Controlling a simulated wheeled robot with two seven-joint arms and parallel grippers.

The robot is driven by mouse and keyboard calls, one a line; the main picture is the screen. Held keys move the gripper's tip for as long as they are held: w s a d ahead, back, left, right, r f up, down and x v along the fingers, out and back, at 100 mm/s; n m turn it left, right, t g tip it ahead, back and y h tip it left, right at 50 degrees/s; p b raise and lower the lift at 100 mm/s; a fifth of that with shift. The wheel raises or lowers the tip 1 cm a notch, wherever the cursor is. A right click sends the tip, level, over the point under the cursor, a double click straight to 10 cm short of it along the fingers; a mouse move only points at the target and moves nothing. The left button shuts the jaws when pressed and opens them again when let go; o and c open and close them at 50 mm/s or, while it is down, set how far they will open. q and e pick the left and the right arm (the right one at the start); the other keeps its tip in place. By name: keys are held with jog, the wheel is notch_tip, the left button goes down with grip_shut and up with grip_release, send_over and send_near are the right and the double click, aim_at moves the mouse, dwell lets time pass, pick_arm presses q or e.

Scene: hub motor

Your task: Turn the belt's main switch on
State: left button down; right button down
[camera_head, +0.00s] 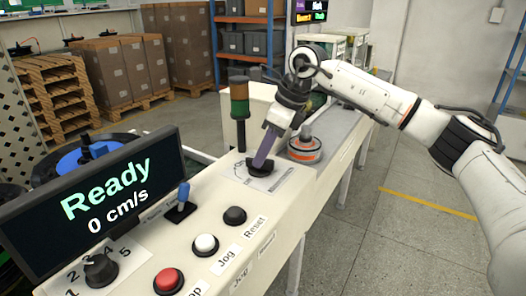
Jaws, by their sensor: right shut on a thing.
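A dark rotary switch (263,173) sits on a white printed plate (238,172) on the cream control panel. Its handle is mostly hidden by my right gripper. My right gripper (262,160) reaches down from the upper right and is shut on this switch. The plate's printing is too small to read, so I cannot tell the switch's position. A black display (97,200) at the left reads "Ready" and "0 cm/s". My left gripper is not in view.
The panel also holds a blue-tipped lever (183,195), a black numbered knob (99,268), and red (168,281), white (205,243) and black (235,215) buttons. A signal tower (240,100) and an orange-and-grey round part (304,149) stand close to my right gripper.

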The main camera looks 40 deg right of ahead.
jog(key=shift+a+m+t+h, duration=0.1)
jog(key=shift+m+t+h, duration=0.35)
jog(key=shift+m, duration=1.05)
jog(key=c, duration=1.7)
grip_release()
jog(key=v, duration=1)
jog(key=shift+s+r, duration=0.1)
jog(key=shift+r, duration=0.05)
